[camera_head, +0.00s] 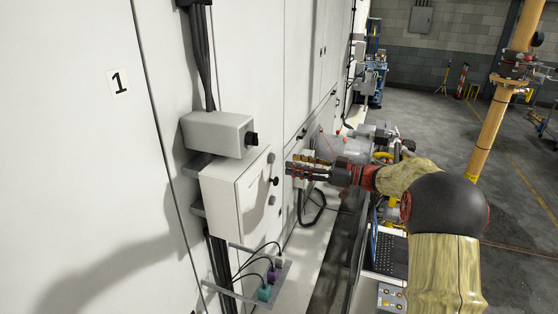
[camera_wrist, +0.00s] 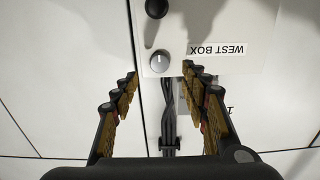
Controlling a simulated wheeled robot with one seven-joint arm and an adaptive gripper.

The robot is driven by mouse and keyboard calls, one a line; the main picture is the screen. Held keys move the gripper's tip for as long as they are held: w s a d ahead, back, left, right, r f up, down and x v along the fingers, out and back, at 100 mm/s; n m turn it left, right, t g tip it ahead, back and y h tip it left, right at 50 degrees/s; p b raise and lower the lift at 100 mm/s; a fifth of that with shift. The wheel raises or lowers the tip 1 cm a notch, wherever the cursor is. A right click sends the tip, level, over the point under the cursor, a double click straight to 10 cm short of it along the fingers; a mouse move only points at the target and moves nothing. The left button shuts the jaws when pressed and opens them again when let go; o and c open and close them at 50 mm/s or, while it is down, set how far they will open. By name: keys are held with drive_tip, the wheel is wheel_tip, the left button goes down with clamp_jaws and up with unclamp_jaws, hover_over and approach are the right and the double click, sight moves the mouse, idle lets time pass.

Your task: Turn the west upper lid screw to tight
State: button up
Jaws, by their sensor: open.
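The west box is a light grey wall box; its lid (camera_wrist: 215,20) carries an upside-down WEST BOX label in the wrist view. A round grey screw with a pale slot mark (camera_wrist: 160,62) sits near the lid edge. In the head view I take the upper grey screw (camera_head: 270,157) on the near box (camera_head: 229,200) to be the same one. My gripper (camera_wrist: 160,78) is open, its fingers either side of the screw in the picture, with nothing between them. In the head view my gripper (camera_head: 289,171) points left at the lid, apparently just short of it.
A black knob (camera_wrist: 157,8) is beside the screw on the lid. A grey housing (camera_head: 217,134) with a black knob is above the near box, and cables run up the wall. A bracket with coloured connectors (camera_head: 265,292) is below. Open floor lies right.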

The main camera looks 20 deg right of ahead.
sight(274, 159)
drive_tip(key=x, duration=0.6)
drive_tip(key=shift+w+a+p, duration=0.15)
drive_tip(key=shift+w+p, duration=0.1)
drive_tip(key=shift+p, duration=0.15)
drive_tip(key=shift+c, duration=0.9)
clamp_jaws()
